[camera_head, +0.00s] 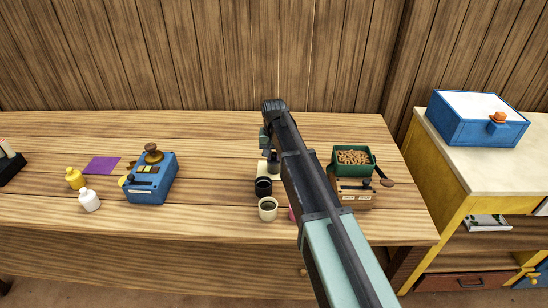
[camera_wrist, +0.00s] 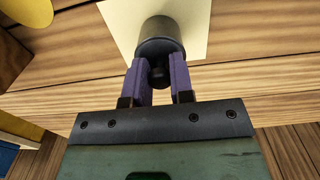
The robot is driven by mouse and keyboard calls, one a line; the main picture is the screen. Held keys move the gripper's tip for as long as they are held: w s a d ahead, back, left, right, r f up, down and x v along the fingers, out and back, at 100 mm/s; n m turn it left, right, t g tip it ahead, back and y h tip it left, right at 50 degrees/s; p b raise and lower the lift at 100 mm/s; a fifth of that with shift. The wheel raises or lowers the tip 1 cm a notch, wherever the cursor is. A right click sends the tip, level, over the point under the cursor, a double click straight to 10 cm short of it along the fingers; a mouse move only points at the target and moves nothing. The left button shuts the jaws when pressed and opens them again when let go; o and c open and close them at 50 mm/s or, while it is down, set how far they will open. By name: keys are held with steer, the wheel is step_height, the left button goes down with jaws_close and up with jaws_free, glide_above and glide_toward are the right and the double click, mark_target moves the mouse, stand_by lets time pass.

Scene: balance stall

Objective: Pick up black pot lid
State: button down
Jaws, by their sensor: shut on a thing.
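In the wrist view, the purple fingers of my gripper (camera_wrist: 160,80) are shut on the small round knob of the black pot lid (camera_wrist: 159,73). The lid's dark body sits at or on a dark grey cylinder (camera_wrist: 160,42), over a cream square (camera_wrist: 115,15); I cannot tell whether lid and cylinder touch. In the head view, a dark piece (camera_head: 274,162) shows below the wrist, beside the arm. The fingers themselves are mostly hidden there by the arm.
An open black pot (camera_head: 264,187) and a cream cup (camera_head: 268,208) stand close in front. A green box of nuts (camera_head: 353,161) stands to the right. A blue scale (camera_head: 152,180), white bottle (camera_head: 89,200) and yellow bottle (camera_head: 75,179) are left. Bare tabletop lies between.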

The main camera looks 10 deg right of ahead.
mark_target(274, 153)
steer(key=shift+r, duration=0.1)
step_height(274, 153, up, 20)
steer(key=p, duration=2)
step_height(274, 153, down, 20)
steer(key=b, duration=1.9)
steer(key=shift+r, duration=0.2)
steer(key=shift+f+b, duration=0.15)
steer(key=shift+b, duration=0.2)
steer(key=shift+c, duration=2.2)
jaws_free()
